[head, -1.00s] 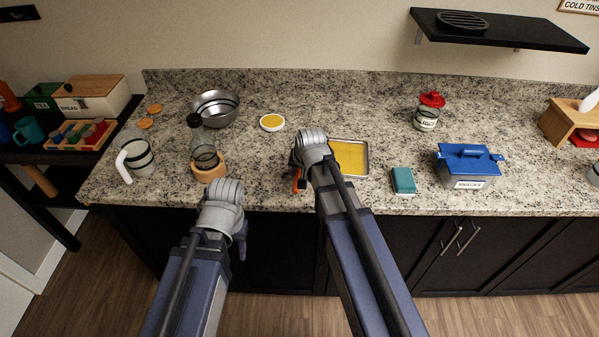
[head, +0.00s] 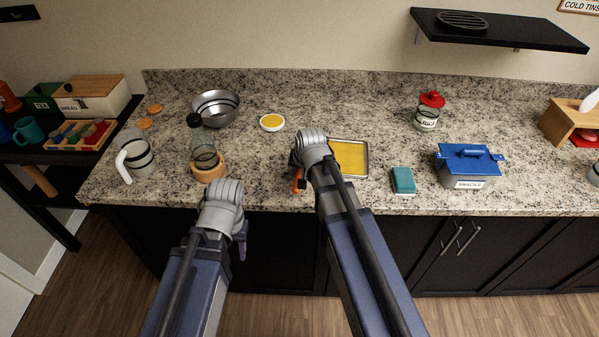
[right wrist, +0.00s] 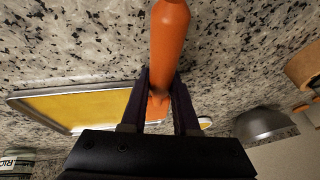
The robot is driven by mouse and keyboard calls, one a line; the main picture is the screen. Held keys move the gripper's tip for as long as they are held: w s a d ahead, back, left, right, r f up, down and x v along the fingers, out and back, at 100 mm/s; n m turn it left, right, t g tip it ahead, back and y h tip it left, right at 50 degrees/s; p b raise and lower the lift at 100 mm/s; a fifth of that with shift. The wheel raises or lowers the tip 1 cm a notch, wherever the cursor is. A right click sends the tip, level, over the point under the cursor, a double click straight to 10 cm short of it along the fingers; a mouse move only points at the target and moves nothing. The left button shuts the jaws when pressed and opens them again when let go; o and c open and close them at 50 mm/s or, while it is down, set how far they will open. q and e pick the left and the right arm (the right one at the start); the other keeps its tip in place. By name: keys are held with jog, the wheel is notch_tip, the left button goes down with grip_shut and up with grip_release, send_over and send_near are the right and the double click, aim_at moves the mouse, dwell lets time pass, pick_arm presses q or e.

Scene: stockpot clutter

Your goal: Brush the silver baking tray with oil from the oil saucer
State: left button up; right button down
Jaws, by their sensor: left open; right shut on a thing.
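The silver baking tray (head: 366,165) lies on the counter, its inside yellow across the part that shows; my right arm covers its left side. It also shows in the right wrist view (right wrist: 14,101). The oil saucer (head: 271,127), white with yellow oil, stands further back and left. My right gripper (right wrist: 161,90) is shut on the orange handle of the brush (right wrist: 168,45), beside the tray's left edge. The bristles are hidden. In the head view only a bit of orange shows below the right wrist. My left gripper (head: 241,243) is open and empty, in front of the counter edge.
A teal block (head: 403,180), a blue-lidded box (head: 467,165) and a red-lidded jar (head: 428,112) are right of the tray.

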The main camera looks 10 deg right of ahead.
jog(key=shift+d, duration=0.1)
dwell(0.7)
jog(key=shift+s+d, duration=0.3)
jog(key=shift+d, duration=0.35)
jog(key=shift+s+d, duration=0.25)
jog(key=shift+d, duration=0.45)
jog(key=shift+s+d, duration=0.3)
jog(key=shift+d, duration=0.35)
dwell(0.6)
jog(key=shift+f, duration=0.1)
dwell(0.8)
jog(key=shift+w+a, duration=0.3)
jog(key=shift+a, duration=0.4)
jog(key=shift+w+a, duration=0.3)
jog(key=shift+a, duration=0.45)
jog(key=shift+w+a, duration=0.3)
jog(key=shift+a, duration=0.4)
jog(key=shift+s+d, duration=0.1)
jog(key=shift+d, duration=0.05)
